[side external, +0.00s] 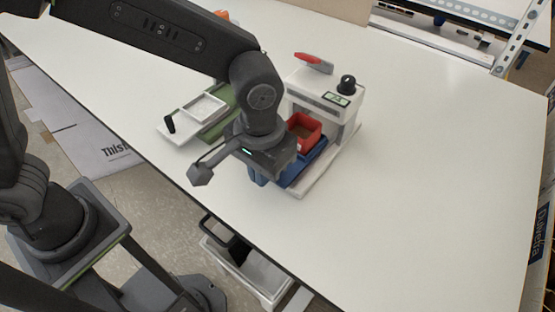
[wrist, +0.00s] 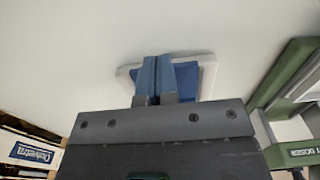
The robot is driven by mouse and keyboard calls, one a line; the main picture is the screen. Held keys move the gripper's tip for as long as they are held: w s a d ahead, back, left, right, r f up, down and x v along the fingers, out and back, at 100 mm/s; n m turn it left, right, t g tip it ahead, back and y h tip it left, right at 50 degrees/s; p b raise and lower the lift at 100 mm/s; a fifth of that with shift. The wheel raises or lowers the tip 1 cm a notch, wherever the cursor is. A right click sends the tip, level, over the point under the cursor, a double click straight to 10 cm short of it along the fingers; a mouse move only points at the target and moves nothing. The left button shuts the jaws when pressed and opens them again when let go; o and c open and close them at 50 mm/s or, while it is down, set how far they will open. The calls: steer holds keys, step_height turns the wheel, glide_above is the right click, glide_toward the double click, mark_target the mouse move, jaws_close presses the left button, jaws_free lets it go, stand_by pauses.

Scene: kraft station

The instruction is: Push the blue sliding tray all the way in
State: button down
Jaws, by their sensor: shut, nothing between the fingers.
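The blue sliding tray (side external: 306,166) lies low in the white-framed station (side external: 325,97), with a red open container (side external: 303,131) on it. Part of the tray sticks out toward my arm. My gripper (side external: 259,179) is at the tray's near end, with its blue fingers pointing down; my wrist hides part of the tray. In the wrist view my gripper (wrist: 156,76) has its fingers shut and empty, in front of the blue tray (wrist: 187,76) and its white base (wrist: 208,72). I cannot tell whether the fingers touch the tray.
A green and white device (side external: 207,108) with a black handle stands left of the station; its green frame (wrist: 285,72) shows at right in the wrist view. A red-and-grey object (side external: 313,62) and a black knob (side external: 347,83) top the station. The white table (side external: 430,170) is clear at right.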

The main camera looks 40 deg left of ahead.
steer(key=shift+w, duration=2.95)
steer(key=shift+s, duration=0.4)
steer(key=shift+r, duration=3.5)
